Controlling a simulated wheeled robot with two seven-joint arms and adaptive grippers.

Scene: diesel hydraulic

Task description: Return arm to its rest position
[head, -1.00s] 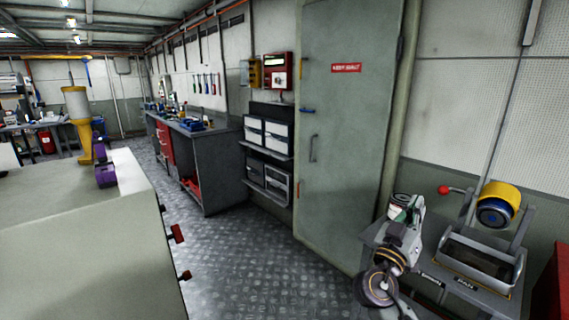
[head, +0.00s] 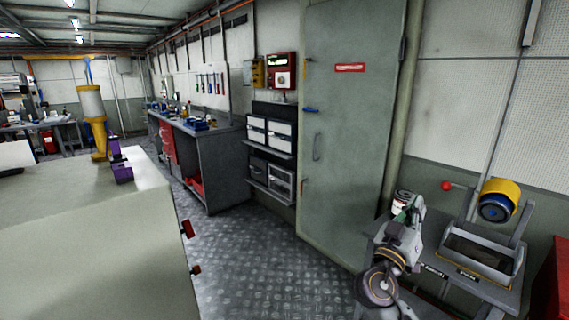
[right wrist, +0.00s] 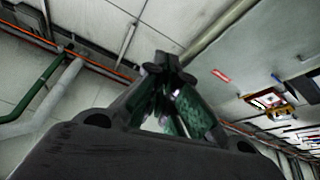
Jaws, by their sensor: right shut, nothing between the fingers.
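My right arm shows at the lower right of the head view. Its gripper (head: 405,205) points upward, with its fingers drawn together and nothing between them. In the right wrist view the same gripper (right wrist: 170,75) shows its green-sided fingers meeting at the tips, with only wall and ceiling behind them. In the head view the gripper appears in front of the side bench (head: 490,285), near the grey door. I cannot tell its exact gap to either. My left gripper is not in view.
A pale cabinet (head: 80,240) with red handles fills the near left, with a purple object (head: 122,172) and a yellow stand (head: 98,140) on top. A grey tray (head: 483,250) is on the right bench. A grey door (head: 345,140) stands behind. The plate floor (head: 240,265) between is clear.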

